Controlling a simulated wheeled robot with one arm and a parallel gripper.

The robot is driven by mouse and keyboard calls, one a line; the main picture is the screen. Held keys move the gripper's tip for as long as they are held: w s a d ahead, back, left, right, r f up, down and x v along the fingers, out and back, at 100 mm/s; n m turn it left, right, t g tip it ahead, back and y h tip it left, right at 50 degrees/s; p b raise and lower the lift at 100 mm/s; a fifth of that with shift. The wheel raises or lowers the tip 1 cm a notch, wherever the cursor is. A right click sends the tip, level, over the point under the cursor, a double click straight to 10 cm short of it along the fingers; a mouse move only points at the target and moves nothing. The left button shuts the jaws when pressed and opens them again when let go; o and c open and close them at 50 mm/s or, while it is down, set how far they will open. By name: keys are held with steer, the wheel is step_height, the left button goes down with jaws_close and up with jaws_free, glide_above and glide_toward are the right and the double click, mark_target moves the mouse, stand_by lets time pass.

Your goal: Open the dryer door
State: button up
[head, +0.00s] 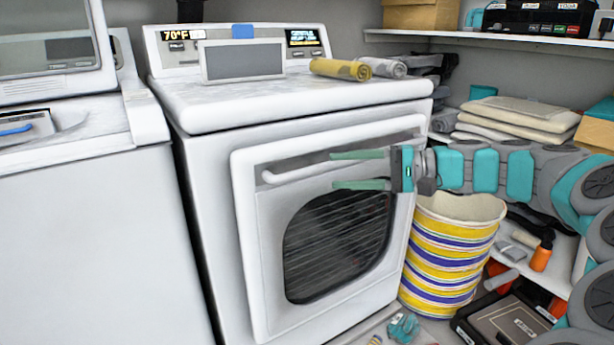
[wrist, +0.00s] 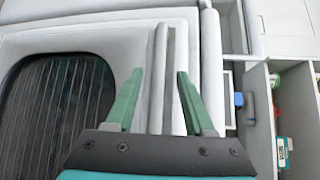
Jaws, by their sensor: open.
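The white dryer (head: 190,140) stands in the middle of the head view. Its door (head: 262,270), with a dark ribbed window (head: 335,250), looks shut against the front. A white bar handle (head: 295,172) runs along the door's upper edge. My gripper (head: 334,170) is open, its two green fingers pointing left in front of the handle, one above and one below its line. In the wrist view, the handle (wrist: 158,75) lies between the spread fingers of my gripper (wrist: 160,74), with gaps on both sides. The handle's right part is partly hidden by my gripper.
A washer (head: 85,200) stands close on the left. A striped basket (head: 440,255) stands right of the dryer, below my arm. Shelves with folded cloths (head: 515,112) and tools fill the right side. Rolled towels (head: 340,69) lie on the dryer top.

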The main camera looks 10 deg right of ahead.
mark_target(313, 173)
steer(key=x, duration=0.7)
steer(key=shift+w+a+f, duration=0.15)
steer(key=shift+w+a, duration=0.05)
steer(key=shift+a, duration=0.1)
jaws_close()
stand_by(1.2)
